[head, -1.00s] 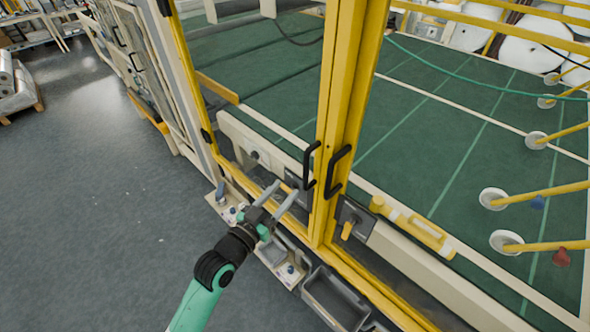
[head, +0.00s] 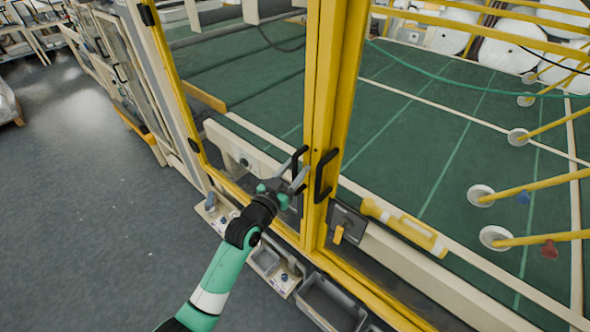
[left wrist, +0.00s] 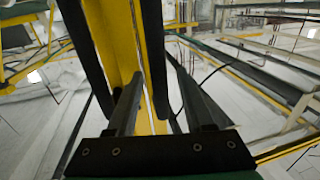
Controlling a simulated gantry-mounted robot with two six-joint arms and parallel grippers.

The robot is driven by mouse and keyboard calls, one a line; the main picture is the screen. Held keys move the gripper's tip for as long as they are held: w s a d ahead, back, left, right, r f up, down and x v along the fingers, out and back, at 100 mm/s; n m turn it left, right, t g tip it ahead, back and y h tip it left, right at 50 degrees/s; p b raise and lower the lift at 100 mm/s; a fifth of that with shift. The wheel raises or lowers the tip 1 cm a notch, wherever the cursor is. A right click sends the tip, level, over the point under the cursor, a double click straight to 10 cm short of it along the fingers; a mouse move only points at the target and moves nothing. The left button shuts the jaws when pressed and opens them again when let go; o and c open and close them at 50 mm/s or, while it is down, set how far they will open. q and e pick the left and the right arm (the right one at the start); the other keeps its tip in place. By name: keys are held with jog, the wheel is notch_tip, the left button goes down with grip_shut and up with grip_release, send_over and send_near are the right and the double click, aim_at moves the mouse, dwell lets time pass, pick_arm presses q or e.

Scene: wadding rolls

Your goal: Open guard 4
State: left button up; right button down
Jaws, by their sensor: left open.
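A yellow-framed guard door (head: 190,120) with a clear panel stands left of the centre posts; no guard number is readable. Its black bar handle (head: 297,160) is on its right upright. A second black handle (head: 325,175) is on the neighbouring yellow frame. My left gripper (head: 293,178) is open at the left handle, its fingers partly overlapping it. In the left wrist view, a dark handle bar (left wrist: 154,50) shows between the open fingers (left wrist: 155,95), and another dark bar (left wrist: 82,45) lies to their left. Contact cannot be told. My right gripper is out of view.
A black latch plate with a yellow lever (head: 339,233) sits right of the posts, near a yellow device (head: 405,228). Grey bins (head: 330,302) and a small control panel (head: 217,212) line the guard's foot. Open grey floor (head: 90,220) lies left.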

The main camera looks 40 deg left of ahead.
pick_arm(q)
jog(key=shift+c, duration=0.3)
grip_shut()
dwell(1.1)
